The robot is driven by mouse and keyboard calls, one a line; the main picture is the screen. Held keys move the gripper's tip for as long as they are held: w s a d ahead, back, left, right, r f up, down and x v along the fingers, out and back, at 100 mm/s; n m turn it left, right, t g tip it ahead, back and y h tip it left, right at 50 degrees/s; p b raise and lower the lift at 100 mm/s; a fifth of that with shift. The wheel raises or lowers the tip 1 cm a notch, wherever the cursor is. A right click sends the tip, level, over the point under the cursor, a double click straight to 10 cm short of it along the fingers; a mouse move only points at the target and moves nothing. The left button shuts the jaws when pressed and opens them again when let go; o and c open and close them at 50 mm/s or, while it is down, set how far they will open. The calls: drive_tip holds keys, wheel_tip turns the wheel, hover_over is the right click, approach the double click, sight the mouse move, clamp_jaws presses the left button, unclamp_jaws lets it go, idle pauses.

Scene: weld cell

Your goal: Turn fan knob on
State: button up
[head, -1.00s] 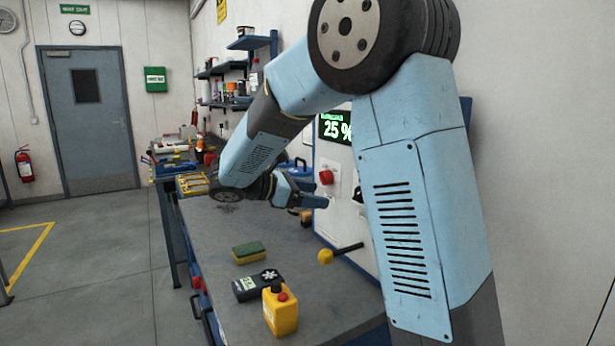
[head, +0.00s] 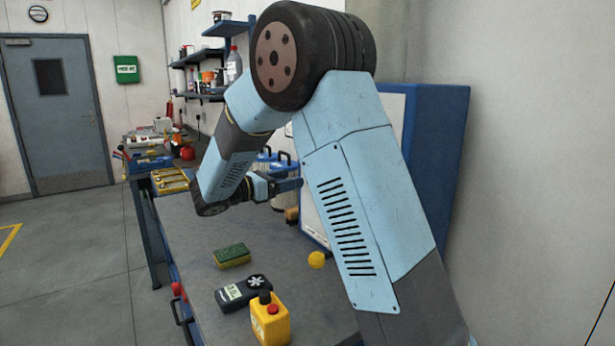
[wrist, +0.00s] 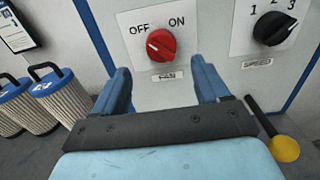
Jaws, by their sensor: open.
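The red fan knob (wrist: 161,45) is on a white panel in the wrist view, under the words OFF and ON. Its white pointer mark points up-left, toward the OFF side. My gripper (wrist: 165,82) is open and empty, with one blue finger low on each side of the knob in the picture. The knob lies beyond the fingertips, and I cannot tell how large the gap is. In the head view my gripper (head: 289,185) is over the bench beside the blue cabinet (head: 437,150); my arm hides the knob there.
A black speed knob (wrist: 274,28) is right of the red one. A lever with a yellow ball (wrist: 285,149) sticks out below it. Two filter canisters (wrist: 55,95) stand at left. A sponge (head: 232,256), black meter (head: 243,291) and yellow bottle (head: 270,318) are on the bench.

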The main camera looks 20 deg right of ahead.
drive_tip(key=x, duration=0.6)
drive_tip(key=shift+d, duration=0.3)
drive_tip(key=c, duration=1)
